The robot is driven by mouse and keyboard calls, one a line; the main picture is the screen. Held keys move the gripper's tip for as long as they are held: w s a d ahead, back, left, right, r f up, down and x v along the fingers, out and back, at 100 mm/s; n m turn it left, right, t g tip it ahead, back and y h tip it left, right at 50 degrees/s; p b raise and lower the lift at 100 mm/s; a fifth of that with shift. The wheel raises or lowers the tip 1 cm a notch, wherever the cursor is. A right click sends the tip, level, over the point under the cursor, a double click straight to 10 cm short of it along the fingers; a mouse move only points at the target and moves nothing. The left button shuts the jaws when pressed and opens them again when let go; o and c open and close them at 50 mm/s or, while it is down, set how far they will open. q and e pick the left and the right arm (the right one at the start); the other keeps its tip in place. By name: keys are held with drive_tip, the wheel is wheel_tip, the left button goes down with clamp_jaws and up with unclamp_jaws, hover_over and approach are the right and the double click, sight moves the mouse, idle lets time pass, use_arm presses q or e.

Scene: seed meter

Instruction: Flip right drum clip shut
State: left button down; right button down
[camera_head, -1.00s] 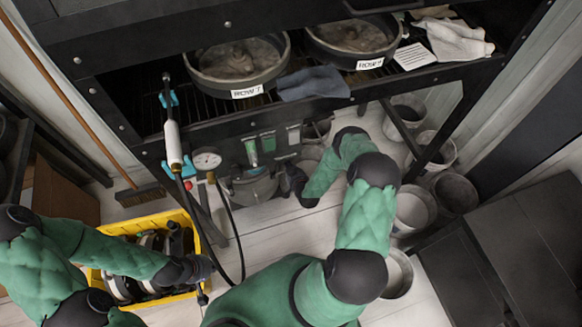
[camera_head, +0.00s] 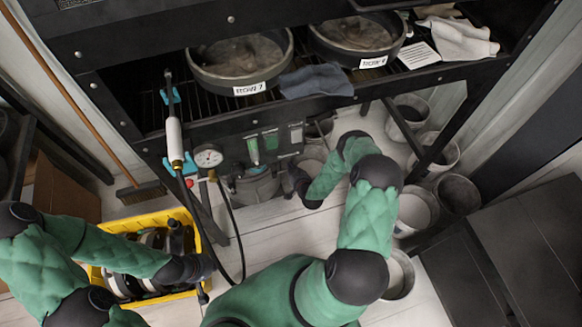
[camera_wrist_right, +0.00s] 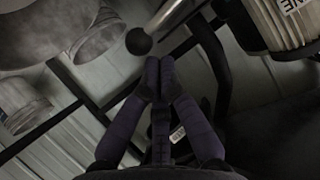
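My right gripper (camera_head: 305,188) is low under the black frame, just right of a grey drum (camera_head: 257,187). In the right wrist view its dark fingers (camera_wrist_right: 159,72) are together at the tips, with nothing visible between them. A metal lever with a black ball knob (camera_wrist_right: 138,41) lies just beyond the tips, apparently not gripped. Which part is the right drum's clip, and whether it is shut, I cannot tell. My left gripper (camera_head: 200,268) is at the right edge of the yellow crate (camera_head: 150,221); its fingers are too small to read.
The black frame (camera_head: 300,113) carries two round pans (camera_head: 240,85) and grey cloths (camera_head: 315,83) above my right arm. A pressure gauge (camera_head: 208,156) and black hose hang left of the drum. Several buckets (camera_head: 415,211) stand to the right. The pale floor between is clear.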

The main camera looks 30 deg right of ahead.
drive_tip(key=shift+d+f+m, duration=0.2)
drive_tip(key=shift+f+m, duration=0.1)
drive_tip(key=a+f+m+t+y, duration=0.1)
drive_tip(key=f+m+y, duration=0.1)
drive_tip(key=f, duration=0.3)
drive_tip(key=a+f+m+t+y, duration=0.1)
drive_tip(key=a+f+m+y, duration=0.1)
drive_tip(key=f+m, duration=0.2)
drive_tip(key=shift+w+f, duration=0.3)
drive_tip(key=shift+f, duration=0.8)
drive_tip(key=shift+w+a+f, duration=0.1)
drive_tip(key=shift+a+f, duration=0.05)
drive_tip(key=shift+a, duration=0.15)
idle(0.6)
drive_tip(key=shift+d, duration=0.1)
idle(0.4)
